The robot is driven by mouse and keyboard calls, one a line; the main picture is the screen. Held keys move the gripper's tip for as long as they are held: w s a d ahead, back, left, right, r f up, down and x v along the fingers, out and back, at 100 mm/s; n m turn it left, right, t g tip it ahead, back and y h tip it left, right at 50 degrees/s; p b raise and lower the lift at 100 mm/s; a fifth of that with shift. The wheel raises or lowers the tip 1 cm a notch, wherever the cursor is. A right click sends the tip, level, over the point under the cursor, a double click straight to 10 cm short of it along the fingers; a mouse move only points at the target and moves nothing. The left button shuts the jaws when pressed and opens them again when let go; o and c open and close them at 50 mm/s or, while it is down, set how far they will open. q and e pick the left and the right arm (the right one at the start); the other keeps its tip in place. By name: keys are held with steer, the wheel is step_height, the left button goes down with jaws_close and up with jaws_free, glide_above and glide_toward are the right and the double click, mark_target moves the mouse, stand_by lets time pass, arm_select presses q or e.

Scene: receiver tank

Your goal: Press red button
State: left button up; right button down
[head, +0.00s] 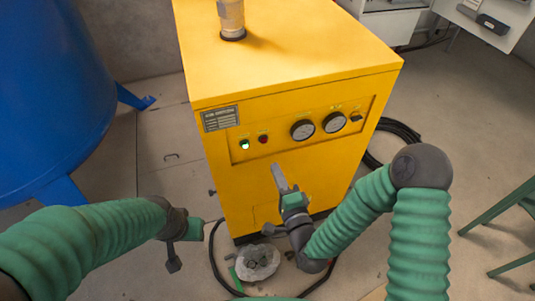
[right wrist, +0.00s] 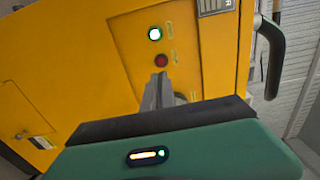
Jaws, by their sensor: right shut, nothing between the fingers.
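The red button (head: 263,139) is on the front panel of a yellow machine (head: 300,80), just right of a lit green button (head: 244,144). In the right wrist view the red button (right wrist: 161,60) sits just beyond my fingertips, below the green one (right wrist: 155,34). My right gripper (head: 279,168) is shut and empty, its fingers pointing up toward the panel a little below the red button. I cannot tell whether the tips touch the panel. My left gripper (head: 174,265) is low at the left, away from the machine; its fingers are too unclear to judge.
Two round gauges (head: 318,127) and a black switch (head: 356,117) are right of the buttons. A blue tank (head: 50,90) stands at the left. Black hose (head: 398,128) lies on the floor around the machine. A green chair-like frame (head: 505,210) is at the right edge.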

mark_target(264, 143)
steer(key=x, duration=0.8)
steer(key=shift+w+a, duration=0.1)
steer(key=shift+w, duration=0.2)
